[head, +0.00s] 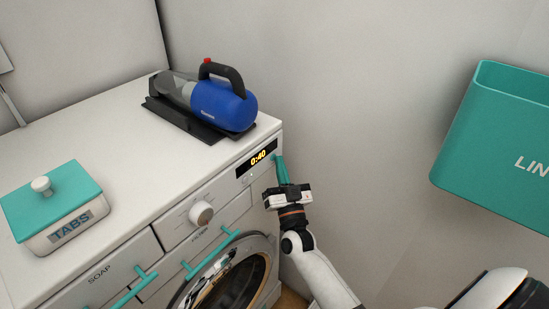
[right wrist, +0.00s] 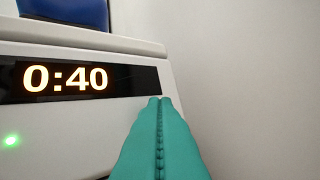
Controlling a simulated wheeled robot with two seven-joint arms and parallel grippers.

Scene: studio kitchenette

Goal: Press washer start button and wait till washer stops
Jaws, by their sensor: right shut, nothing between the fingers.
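The white washer (head: 225,190) stands at the left in the head view, with a round door (head: 230,285) and a knob (head: 201,214) on its front. Its display (head: 257,158) reads 0:40, and the display also shows large in the right wrist view (right wrist: 70,79). A green light (right wrist: 11,141) glows below the display in the right wrist view. My right gripper (head: 281,165) has its teal fingers shut and empty at the right end of the washer's front panel. The fingertips also show in the right wrist view (right wrist: 160,100), just right of the display. The start button cannot be made out. My left gripper is not in view.
A blue handheld vacuum (head: 222,103) rests on a black base on the washer top. A TABS box (head: 65,230) with a teal lid stands at the left. Teal handles (head: 205,258) stick out from the front. A teal bin (head: 500,130) is at the right by the wall.

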